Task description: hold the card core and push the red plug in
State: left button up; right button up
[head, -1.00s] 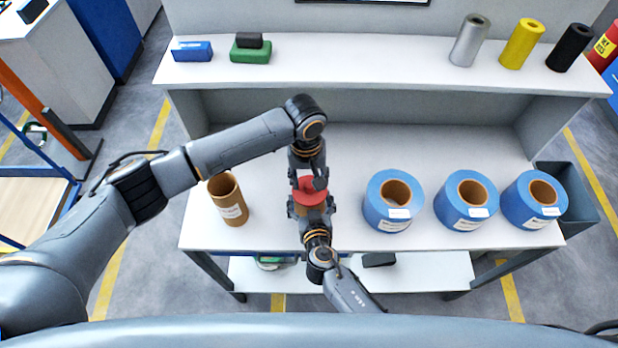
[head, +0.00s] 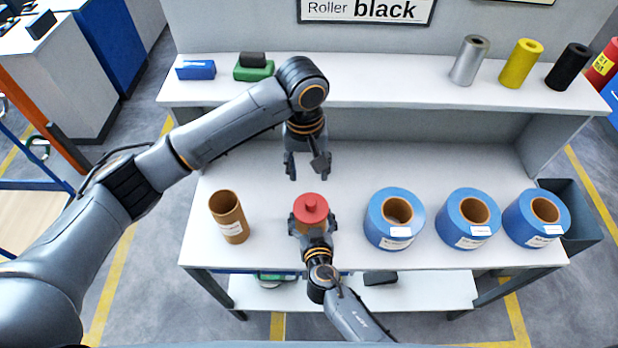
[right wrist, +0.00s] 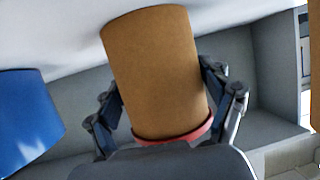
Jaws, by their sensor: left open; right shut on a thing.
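The card core (right wrist: 155,75) is a brown tube, and my right gripper (head: 313,222) is shut around it. It also shows in the head view (head: 299,231), mostly hidden by the plug and the gripper. The red plug (head: 311,208), with a small knob, covers the core's top end. In the right wrist view the plug's red rim (right wrist: 172,138) shows at the core's end; I cannot tell how deep it sits. My left gripper (head: 307,170) is open and empty, pointing down behind and above the plug, apart from it.
Another card core (head: 228,217) stands open on the workbench (head: 265,180) to the left. Blue tape rolls (head: 394,219) stand to the right. The shelf behind holds a silver roll (head: 469,61), a yellow roll (head: 521,63) and a black roll (head: 568,67).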

dwell(0.4)
jog(key=o, duration=1.1)
